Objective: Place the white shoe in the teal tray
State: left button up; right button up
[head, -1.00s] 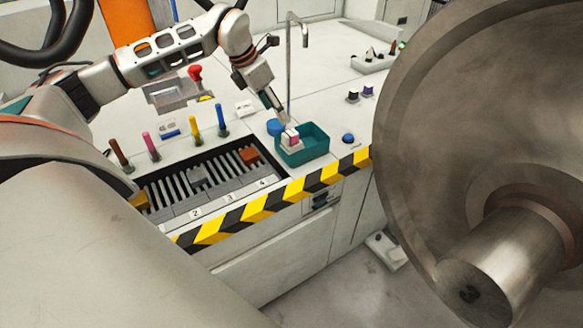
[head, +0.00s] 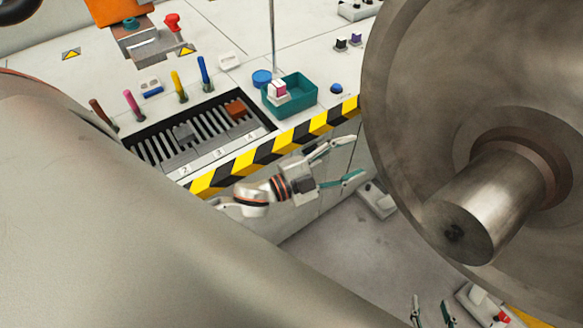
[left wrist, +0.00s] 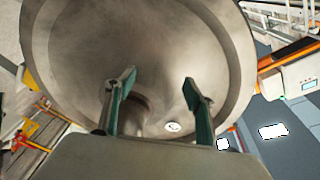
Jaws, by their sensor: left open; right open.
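A small white block with pink on it (head: 277,91), which looks like the white shoe, is at the left end of the teal tray (head: 305,100). It stands up above the rim and overlaps the tray's near left wall; whether it rests on the tray floor is unclear. My left gripper (head: 353,158) is open and empty, in front of the bench and below its striped edge. Its two fingers show apart and empty in the left wrist view (left wrist: 158,90), with the wheel beyond. My right gripper (head: 432,312) is open at the bottom edge, partly cut off.
A large steel wheel with its axle stub (head: 490,210) fills the right side. A slotted rack (head: 215,150) with a brown block and a grey block lies left of the tray. Coloured pegs stand behind it. A blue round lid (head: 262,77) sits behind the tray.

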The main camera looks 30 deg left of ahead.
pick_arm(q)
jog(key=s+a+f+n+g+y, duration=0.2)
jog(key=s+a+f+n+y, duration=0.1)
jog(key=s+f+n, duration=0.3)
jog(key=s+a+f+n+g+y, duration=0.2)
jog(key=s+f+n, duration=0.4)
jog(key=f, duration=0.8)
jog(key=s+a+y, duration=0.1)
jog(key=s+y, duration=0.1)
jog(key=s, duration=0.1)
jog(key=shift+s+a+g, duration=0.3)
jog(key=shift+s+g, duration=0.05)
jog(key=shift+g, duration=0.05)
jog(key=shift+o, duration=0.4)
jog(key=shift+f, duration=0.1)
